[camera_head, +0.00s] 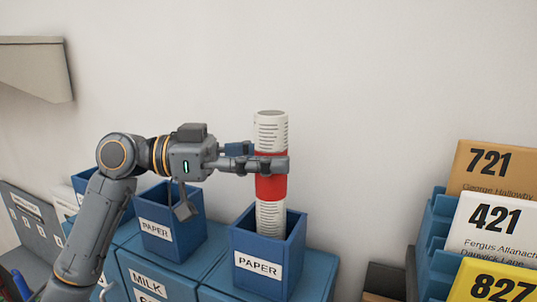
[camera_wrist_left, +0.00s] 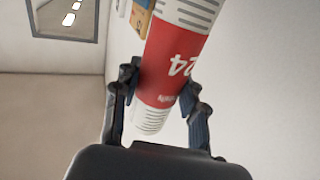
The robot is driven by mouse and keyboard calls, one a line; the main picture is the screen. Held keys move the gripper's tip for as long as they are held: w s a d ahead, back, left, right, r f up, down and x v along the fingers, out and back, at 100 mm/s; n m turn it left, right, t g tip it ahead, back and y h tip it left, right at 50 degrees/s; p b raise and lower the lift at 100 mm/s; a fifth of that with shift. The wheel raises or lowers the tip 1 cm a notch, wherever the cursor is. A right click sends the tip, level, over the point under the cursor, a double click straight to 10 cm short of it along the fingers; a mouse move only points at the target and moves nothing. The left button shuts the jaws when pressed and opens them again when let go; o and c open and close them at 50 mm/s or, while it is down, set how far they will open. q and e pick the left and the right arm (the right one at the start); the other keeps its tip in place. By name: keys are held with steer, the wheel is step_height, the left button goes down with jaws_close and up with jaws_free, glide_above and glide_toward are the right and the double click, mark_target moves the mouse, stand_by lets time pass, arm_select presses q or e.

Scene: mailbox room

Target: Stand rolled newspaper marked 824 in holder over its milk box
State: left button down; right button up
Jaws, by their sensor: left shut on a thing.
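A rolled newspaper (camera_head: 271,134), white with printed lines and a red band, stands upright in the head view. My left gripper (camera_head: 277,164) is shut on it at the red band. Its lower end is inside the right-hand blue PAPER holder (camera_head: 258,267); whether it touches the bottom is hidden. My right gripper is not in view.
Another blue PAPER holder (camera_head: 185,240) stands to the left on a box labelled MILK (camera_head: 150,284), partly behind my left arm. At right, a blue rack (camera_head: 425,245) holds cards numbered 721, 421 and 827. A wall shelf (camera_head: 35,65) juts out at upper left.

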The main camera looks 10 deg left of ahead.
arm_select(q)
steer(key=c, duration=0.8)
jaws_free()
steer(key=shift+o, duration=0.6)
steer(key=s+a, duration=0.2)
steer(key=a, duration=1)
steer(key=shift+s, duration=0.25)
steer(key=shift+d, duration=0.1)
